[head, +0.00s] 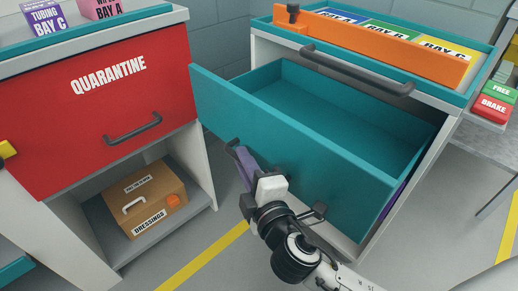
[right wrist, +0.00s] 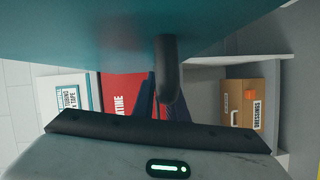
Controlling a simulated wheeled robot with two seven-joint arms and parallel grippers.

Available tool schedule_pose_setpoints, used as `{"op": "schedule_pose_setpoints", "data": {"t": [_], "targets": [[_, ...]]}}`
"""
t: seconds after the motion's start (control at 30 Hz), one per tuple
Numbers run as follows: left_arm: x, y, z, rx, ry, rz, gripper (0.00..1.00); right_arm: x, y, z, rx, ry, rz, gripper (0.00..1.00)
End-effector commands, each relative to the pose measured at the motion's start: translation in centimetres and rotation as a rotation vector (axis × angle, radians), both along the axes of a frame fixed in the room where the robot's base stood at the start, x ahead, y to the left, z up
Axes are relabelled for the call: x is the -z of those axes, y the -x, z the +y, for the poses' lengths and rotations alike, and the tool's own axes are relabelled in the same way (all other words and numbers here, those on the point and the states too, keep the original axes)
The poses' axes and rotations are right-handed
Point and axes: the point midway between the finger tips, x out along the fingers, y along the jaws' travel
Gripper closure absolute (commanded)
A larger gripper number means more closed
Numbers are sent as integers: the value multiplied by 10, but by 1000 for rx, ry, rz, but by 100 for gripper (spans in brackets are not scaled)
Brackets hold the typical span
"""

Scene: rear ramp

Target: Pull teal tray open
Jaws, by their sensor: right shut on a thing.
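The teal tray (head: 330,120) is a deep drawer, pulled well out of the white cabinet at right, and its visible inside is empty. Its front panel (head: 290,150) faces me. My right gripper (head: 243,160) is at this front panel, shut on the tray's dark handle (head: 319,209), most of which my gripper hides in the head view. In the right wrist view the dark handle (right wrist: 166,75) runs down from the teal panel (right wrist: 100,25) between the fingers. My left gripper is not in view.
A red quarantine drawer (head: 100,120) stands shut at left, above a shelf with a cardboard dressings box (head: 145,200). FREE and BRAKE pads (head: 497,100) are at far right. Grey floor with yellow lines lies between the cabinets.

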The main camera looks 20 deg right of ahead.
Motion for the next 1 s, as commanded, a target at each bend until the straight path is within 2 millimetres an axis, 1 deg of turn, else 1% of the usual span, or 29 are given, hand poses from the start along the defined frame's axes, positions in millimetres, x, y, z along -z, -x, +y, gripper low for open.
{"op": "schedule_pose_setpoints", "data": {"t": [0.1, 0.43, 0.47, 0.5, 0.57, 0.87, 1.0], "targets": [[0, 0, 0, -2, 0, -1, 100, 0, 2, 6, -3, 1, -1, 100], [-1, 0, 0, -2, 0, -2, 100, 0, 3, 7, -4, 1, -2, 100], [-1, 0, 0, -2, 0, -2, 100, 0, 3, 7, -4, 1, -2, 86], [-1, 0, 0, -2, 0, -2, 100, 0, 2, 7, -4, 1, -2, 79], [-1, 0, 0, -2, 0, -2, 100, 0, 2, 7, -4, 1, -2, 69], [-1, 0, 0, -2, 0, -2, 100, 0, 3, 6, -2, 1, 0, 69], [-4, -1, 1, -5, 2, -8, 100, -2, 6, 10, -9, -1, 0, 69]]}}
